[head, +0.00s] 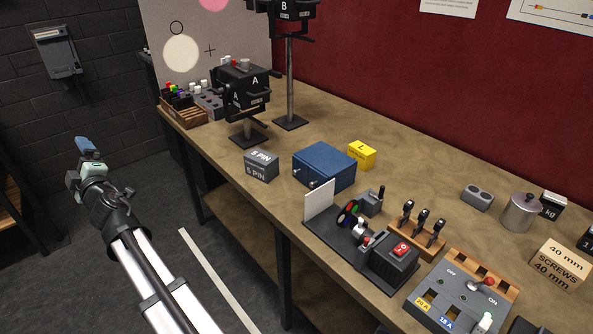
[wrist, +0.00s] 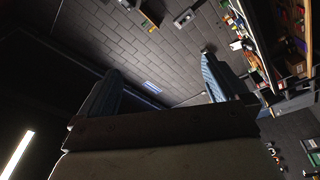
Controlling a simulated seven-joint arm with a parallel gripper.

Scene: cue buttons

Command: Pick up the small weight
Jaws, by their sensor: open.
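My gripper (head: 87,147) is raised at the left of the head view, over the floor and well away from the bench. In the wrist view its two fingers (wrist: 160,84) stand wide apart with nothing between them. At the right of the head view a silver cylinder with a knob on top (head: 521,213) stands upright on the bench. Behind it is a dark block with a white face marked "kg" (head: 552,205), partly hidden by the cylinder. Another dark block (head: 588,241) is cut off by the right edge. I cannot tell which is the small weight.
The wooden bench (head: 420,180) holds a blue box (head: 325,166), a "5 PIN" box (head: 261,165), a yellow box (head: 361,155), a grey two-hole block (head: 478,197), a switch panel (head: 462,298) and a screws box (head: 561,264). Tall stands (head: 290,85) rise at the back left.

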